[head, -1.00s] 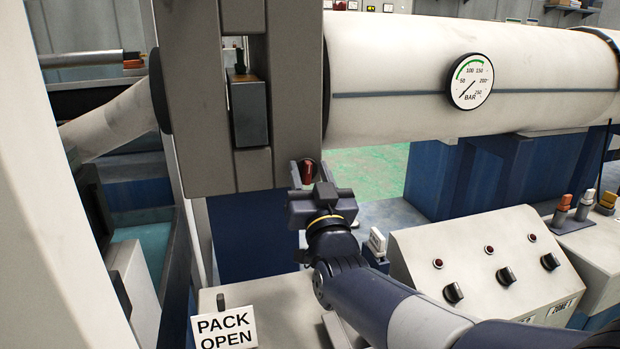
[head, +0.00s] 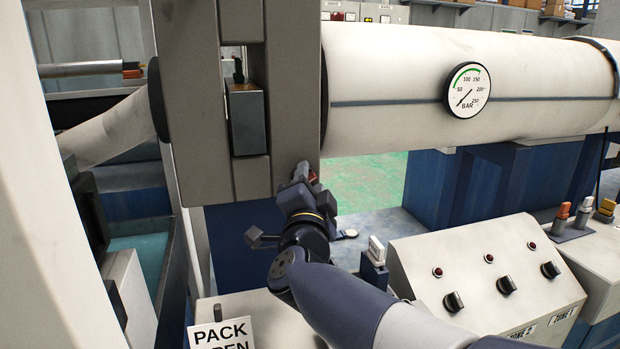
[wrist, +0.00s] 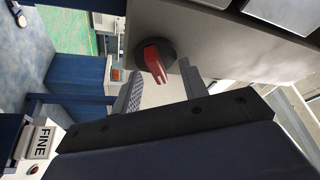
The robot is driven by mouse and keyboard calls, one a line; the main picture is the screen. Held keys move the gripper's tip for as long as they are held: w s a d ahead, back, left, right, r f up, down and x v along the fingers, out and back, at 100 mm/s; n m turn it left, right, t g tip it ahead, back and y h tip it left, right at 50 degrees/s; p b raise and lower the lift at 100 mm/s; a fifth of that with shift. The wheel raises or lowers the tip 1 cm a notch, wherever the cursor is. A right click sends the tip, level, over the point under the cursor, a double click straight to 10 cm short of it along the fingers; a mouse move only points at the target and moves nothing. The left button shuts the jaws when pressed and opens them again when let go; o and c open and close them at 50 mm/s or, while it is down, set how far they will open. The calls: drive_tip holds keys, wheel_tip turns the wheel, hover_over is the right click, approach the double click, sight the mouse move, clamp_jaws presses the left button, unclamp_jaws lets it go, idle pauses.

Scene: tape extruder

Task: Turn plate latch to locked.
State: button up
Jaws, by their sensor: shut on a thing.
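The plate latch is a red handle on a round black base. In the wrist view the red handle (wrist: 154,62) lies between the two fingers of my gripper (wrist: 163,88), on the grey plate. My gripper is shut on the latch handle, with the wrist tilted. The contact at the fingertips is hard to see.
A white barrel (head: 400,85) with a pressure gauge (head: 469,90) extends right above the arm. A sloped control panel (head: 480,270) with knobs stands at lower right. A PACK OPEN sign (head: 222,338) stands at the bottom left. Green floor (head: 370,180) shows beyond.

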drive_tip(key=m+g+h+p, duration=0.1)
drive_tip(key=m+p, duration=0.1)
drive_tip(key=m, duration=0.1)
drive_tip(key=shift+m+g, duration=0.3)
drive_tip(key=shift+f+m+g+p, duration=0.1)
drive_tip(key=shift+m+g+p, duration=0.2)
drive_tip(key=shift+m+p, duration=0.7)
drive_tip(key=shift+m, duration=0.5)
drive_tip(key=o, duration=0.9)
drive_tip(key=s, duration=0.3)
drive_tip(key=s+p, duration=0.1)
drive_tip(key=s, duration=0.3)
drive_tip(key=s+a, duration=0.1)
drive_tip(key=s, duration=0.2)
drive_tip(key=shift+s+f, duration=0.1)
drive_tip(key=shift+s, duration=0.25)
drive_tip(key=shift+w, duration=0.1)
